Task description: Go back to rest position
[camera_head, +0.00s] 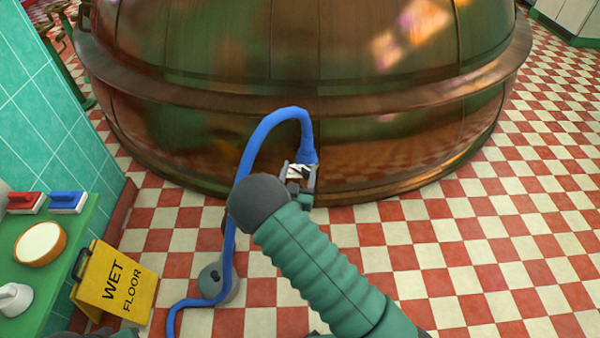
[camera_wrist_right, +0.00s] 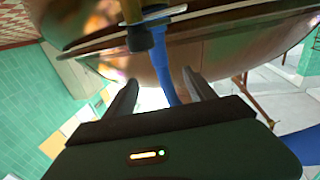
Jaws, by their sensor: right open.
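My right gripper (camera_head: 300,176) is in front of the lower wall of the big copper kettle (camera_head: 300,45), at the end of my green arm. A blue hose (camera_head: 250,150) rises from the floor, arches over and comes down to the kettle wall beside the gripper. In the right wrist view my gripper (camera_wrist_right: 165,92) has its two dark fingers apart. The blue hose (camera_wrist_right: 168,80) shows between and beyond them, below a brass and dark fitting (camera_wrist_right: 137,35). I cannot tell whether the fingers touch it. My left gripper is not clearly in view.
A yellow wet floor sign (camera_head: 115,284) stands at the lower left. Beside it a green counter (camera_head: 65,235) holds an orange bowl (camera_head: 40,243) and red and blue brushes (camera_head: 67,201). A grey round object (camera_head: 219,284) is on the floor by the hose. Checkered floor (camera_head: 480,250) is clear at right.

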